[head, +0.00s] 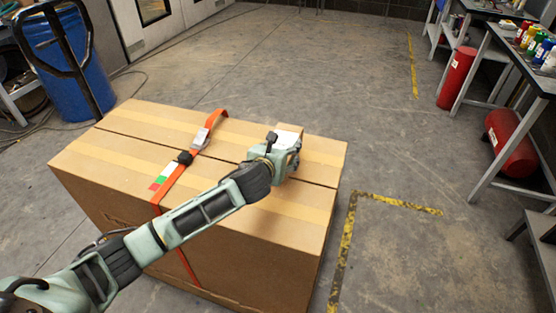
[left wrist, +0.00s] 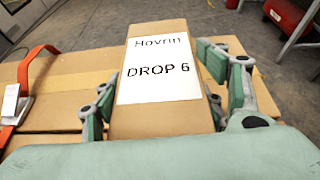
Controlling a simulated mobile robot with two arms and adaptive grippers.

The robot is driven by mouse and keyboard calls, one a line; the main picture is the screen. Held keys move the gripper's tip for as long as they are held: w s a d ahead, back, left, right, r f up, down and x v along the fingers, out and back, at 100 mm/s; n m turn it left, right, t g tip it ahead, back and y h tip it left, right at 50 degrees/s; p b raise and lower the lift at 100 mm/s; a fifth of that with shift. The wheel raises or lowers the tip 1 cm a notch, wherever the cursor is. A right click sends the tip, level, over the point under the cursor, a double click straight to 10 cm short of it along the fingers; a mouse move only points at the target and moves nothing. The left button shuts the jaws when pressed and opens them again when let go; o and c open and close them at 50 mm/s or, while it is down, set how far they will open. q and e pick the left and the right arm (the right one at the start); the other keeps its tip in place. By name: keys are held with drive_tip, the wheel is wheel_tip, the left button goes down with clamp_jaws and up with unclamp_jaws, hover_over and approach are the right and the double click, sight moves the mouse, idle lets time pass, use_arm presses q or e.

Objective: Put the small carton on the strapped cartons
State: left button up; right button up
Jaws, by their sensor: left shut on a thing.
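The small carton (head: 289,129) is brown with a white label; in the left wrist view the carton (left wrist: 160,33) reads "Hovrin DROP 6". My left gripper (head: 284,147) is shut on it, with its fingers (left wrist: 160,100) on both sides. The strapped cartons (head: 120,142) are large, brown and taped, with an orange strap (head: 211,124) and metal buckle across them. The small carton is over their top, right of the strap. I cannot tell whether it touches the top. My arm hides part of the cartons. My right gripper is not in view.
A blue drum (head: 55,62) and a dark handle frame (head: 75,50) stand behind left. Red cylinders (head: 457,78) and workbenches (head: 520,62) line the right. Yellow-black tape (head: 346,240) marks the floor. The carton top left of the strap is clear.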

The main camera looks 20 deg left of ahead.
use_arm(q)
drive_tip(key=shift+a+f, duration=0.25)
drive_tip(key=shift+f, duration=1.85)
drive_tip(key=o, duration=1.6)
drive_tip(key=shift+s+f, duration=0.1)
drive_tip(key=shift+f, duration=0.1)
drive_tip(key=shift+r, duration=0.2)
drive_tip(key=v, duration=1.2)
drive_tip(key=shift+f, duration=0.1)
